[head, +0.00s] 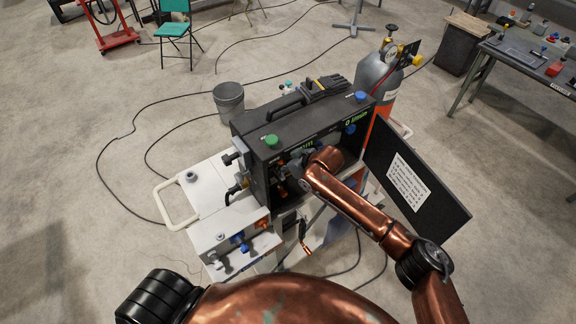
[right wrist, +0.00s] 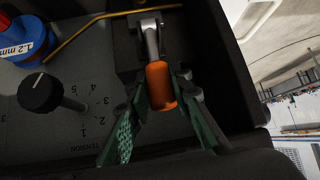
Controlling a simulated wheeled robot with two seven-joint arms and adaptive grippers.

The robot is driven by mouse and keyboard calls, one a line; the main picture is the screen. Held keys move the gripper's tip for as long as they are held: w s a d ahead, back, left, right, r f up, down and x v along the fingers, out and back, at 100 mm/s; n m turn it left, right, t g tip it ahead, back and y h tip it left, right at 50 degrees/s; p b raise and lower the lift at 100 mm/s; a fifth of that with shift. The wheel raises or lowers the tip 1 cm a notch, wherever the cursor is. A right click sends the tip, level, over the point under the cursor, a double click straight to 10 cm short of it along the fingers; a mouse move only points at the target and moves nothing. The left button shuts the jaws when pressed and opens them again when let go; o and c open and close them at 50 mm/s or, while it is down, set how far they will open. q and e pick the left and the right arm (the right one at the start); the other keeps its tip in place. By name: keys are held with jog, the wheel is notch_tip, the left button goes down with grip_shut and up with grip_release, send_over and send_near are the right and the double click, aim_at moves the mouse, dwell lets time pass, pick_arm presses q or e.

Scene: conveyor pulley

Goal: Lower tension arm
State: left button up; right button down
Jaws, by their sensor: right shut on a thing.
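The tension arm is a metal rod with an orange grip (right wrist: 159,86), hinged on a bracket at the top of the right wrist view. My right gripper (right wrist: 163,92) has its green fingers closed around the orange grip, one on each side. In the head view my right arm reaches into the open black machine (head: 262,170), and the right gripper (head: 291,172) is inside its compartment, where the tension arm is too small and shaded to make out. A numbered scale marked TENSION (right wrist: 88,120) is left of the grip. My left gripper is out of view.
The machine's door (head: 415,190) stands open to the right. A gas cylinder (head: 378,75) stands behind; cables cross the floor.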

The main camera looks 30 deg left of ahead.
jog(key=shift+s+a, duration=0.1)
jog(key=shift+a, duration=0.05)
dwell(0.3)
jog(key=c, duration=1.7)
grip_release()
jog(key=shift+a, duration=0.1)
jog(key=shift+d, duration=0.2)
jog(key=shift+d+r, duration=0.25)
jog(key=shift+r, duration=0.05)
jog(key=v, duration=1.1)
